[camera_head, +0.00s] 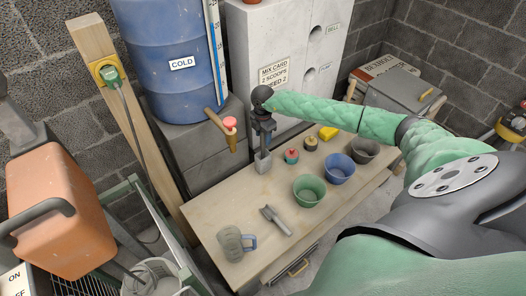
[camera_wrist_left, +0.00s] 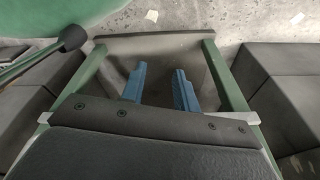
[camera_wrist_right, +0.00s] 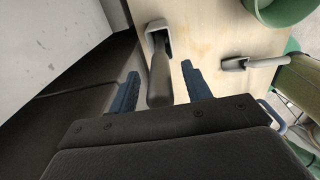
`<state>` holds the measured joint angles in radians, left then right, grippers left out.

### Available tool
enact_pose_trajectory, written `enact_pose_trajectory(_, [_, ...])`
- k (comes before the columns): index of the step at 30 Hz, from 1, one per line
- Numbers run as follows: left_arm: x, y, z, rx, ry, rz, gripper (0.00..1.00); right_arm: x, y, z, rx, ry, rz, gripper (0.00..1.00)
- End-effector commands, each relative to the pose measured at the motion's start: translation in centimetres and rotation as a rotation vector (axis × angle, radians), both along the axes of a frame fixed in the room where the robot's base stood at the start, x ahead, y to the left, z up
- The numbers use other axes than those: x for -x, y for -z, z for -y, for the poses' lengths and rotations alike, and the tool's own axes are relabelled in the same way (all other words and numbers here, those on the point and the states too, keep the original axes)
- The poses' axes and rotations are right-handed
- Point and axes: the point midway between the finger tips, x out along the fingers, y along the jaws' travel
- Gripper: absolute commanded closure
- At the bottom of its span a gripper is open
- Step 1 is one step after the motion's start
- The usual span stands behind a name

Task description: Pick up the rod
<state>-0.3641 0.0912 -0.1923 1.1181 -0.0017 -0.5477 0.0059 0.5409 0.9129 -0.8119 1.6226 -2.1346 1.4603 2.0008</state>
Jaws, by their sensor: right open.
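I see no plain loose rod. A grey scoop-like tool (camera_head: 263,162) is at the back edge of the wooden bench, below my right gripper (camera_head: 262,132). In the right wrist view its dark handle (camera_wrist_right: 160,78) lies between the spread fingers of my right gripper (camera_wrist_right: 161,74), with a gap visible on each side. The tool's pale, square end (camera_wrist_right: 158,27) is beyond the fingertips. A second grey scoop (camera_head: 275,220) lies on the bench and also shows in the right wrist view (camera_wrist_right: 255,62). My left gripper (camera_wrist_left: 159,82) is open, its fingers apart with nothing between them.
An orange container (camera_head: 65,225) is at left.

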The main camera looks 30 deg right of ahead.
Motion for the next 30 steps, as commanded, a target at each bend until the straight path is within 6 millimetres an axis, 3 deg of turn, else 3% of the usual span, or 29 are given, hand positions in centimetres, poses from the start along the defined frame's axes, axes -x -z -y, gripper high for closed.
enact_pose_trajectory(1, [0.0,0.0,0.0,0.0,0.0,0.0,0.69,0.0,0.0,0.0,0.0,0.0,0.0,0.51])
enact_pose_trajectory(9, [0.0,0.0,0.0,0.0,0.0,0.0,0.69,0.0,0.0,0.0,0.0,0.0,0.0,1.0])
enact_pose_trajectory(17, [-0.1,-0.1,-0.1,-0.001,-0.001,0.001,0.69,0.0,-0.1,0.0,-0.001,0.0,0.0,1.0])
enact_pose_trajectory(21, [0.1,-0.3,-0.2,0.0,0.0,0.005,0.69,0.0,-1.1,0.0,-0.001,0.0,0.001,1.0])
enact_pose_trajectory(26, [2.6,1.3,-1.0,-0.007,0.006,-0.006,0.69,0.0,-3.6,0.0,-0.001,0.001,0.001,1.0])
enact_pose_trajectory(30, [6.0,1.9,-1.6,-0.011,0.006,-0.031,0.69,-0.1,-7.2,0.0,-0.001,0.001,0.002,1.0])
